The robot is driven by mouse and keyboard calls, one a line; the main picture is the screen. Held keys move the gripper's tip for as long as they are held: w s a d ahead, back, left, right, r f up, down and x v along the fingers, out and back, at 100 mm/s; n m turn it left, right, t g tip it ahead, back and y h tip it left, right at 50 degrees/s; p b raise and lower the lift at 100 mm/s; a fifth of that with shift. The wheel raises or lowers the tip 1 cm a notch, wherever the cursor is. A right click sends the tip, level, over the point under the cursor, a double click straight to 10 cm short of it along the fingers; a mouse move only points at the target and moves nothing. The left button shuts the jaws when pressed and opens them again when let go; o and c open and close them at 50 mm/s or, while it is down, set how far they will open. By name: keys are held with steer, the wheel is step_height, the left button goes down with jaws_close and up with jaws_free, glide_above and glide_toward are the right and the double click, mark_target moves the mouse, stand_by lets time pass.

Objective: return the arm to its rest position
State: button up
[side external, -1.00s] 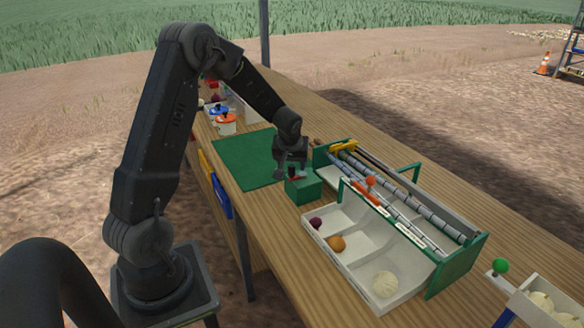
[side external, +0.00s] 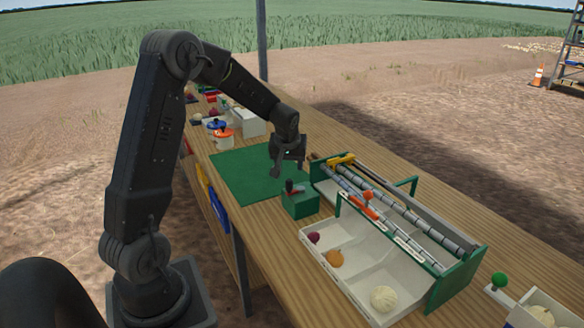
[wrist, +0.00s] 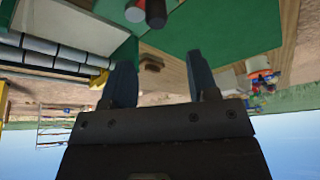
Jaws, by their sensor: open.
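My gripper (side external: 284,168) hangs in the air above the table, just behind a small green box (side external: 300,203) with a dark and red lever on top. In the wrist view my gripper (wrist: 160,80) has its two fingers well apart with nothing between them. My arm reaches over from the left, bent at the elbow, clear of the table.
A green mat (side external: 240,170) lies behind the box. A green-framed roller machine (side external: 395,215) with a white three-part tray (side external: 345,262) stands to the right, holding several onions. A green-knobbed lever (side external: 500,280) stands at lower right. Pots (side external: 222,132) are farther back.

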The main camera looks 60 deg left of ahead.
steer(key=s+d+r+m, duration=0.3)
steer(key=d+r, duration=0.5)
steer(key=d, duration=0.1)
steer(key=s+d+r+m+t+h, duration=0.1)
steer(key=s+d+m, duration=0.3)
steer(key=s+d, duration=0.5)
steer(key=s+d+r+m+t+h, duration=0.1)
steer(key=s+d+r+m+h, duration=0.1)
steer(key=s+d, duration=0.7)
step_height(320, 180, up, 2)
steer(key=shift+d+r+m+t+h, duration=0.2)
steer(key=shift+d+m+t+h, duration=0.2)
steer(key=shift+m, duration=0.5)
steer(key=shift+c, duration=0.3)
